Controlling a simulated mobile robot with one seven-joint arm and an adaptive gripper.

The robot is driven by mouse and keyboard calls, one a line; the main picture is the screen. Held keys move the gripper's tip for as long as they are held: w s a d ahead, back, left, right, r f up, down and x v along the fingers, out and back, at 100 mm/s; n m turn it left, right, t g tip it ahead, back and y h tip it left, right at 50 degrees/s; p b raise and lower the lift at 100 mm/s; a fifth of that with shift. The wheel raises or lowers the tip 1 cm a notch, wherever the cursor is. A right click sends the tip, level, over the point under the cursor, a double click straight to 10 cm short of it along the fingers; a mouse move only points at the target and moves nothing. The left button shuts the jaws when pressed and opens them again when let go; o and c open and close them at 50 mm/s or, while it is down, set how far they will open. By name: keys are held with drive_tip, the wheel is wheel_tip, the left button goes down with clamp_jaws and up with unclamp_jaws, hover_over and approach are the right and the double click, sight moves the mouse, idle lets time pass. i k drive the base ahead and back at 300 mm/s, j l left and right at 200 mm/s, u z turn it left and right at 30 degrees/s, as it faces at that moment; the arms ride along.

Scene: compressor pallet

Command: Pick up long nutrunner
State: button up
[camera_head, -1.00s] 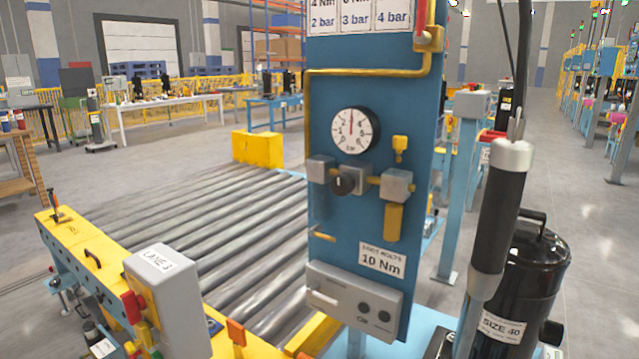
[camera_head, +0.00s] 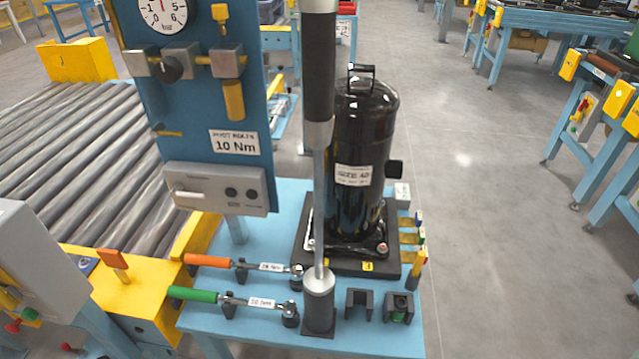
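The long nutrunner (camera_head: 319,75) has a black grip, a silver collar and a thin grey shaft. It stands upright in front of the black compressor. Its lower end meets a short grey-and-dark cylindrical holder (camera_head: 318,318) on the blue bench. Its top is cut off by the upper edge of the view. My gripper is not in view, and nothing is seen touching the nutrunner.
The black compressor (camera_head: 365,150) stands behind it on the blue bench (camera_head: 255,338). Orange-handled (camera_head: 208,260) and green-handled (camera_head: 192,294) wrenches lie left. Dark brackets (camera_head: 358,303) stand right. A blue gauge panel (camera_head: 205,100) rises at left.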

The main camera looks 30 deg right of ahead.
sight(318, 17)
drive_tip(key=z, duration=0.9)
drive_tip(key=l+u, duration=0.15)
drive_tip(key=l, duration=0.15)
drive_tip(key=i+l+u, duration=0.1)
drive_tip(key=l, duration=0.2)
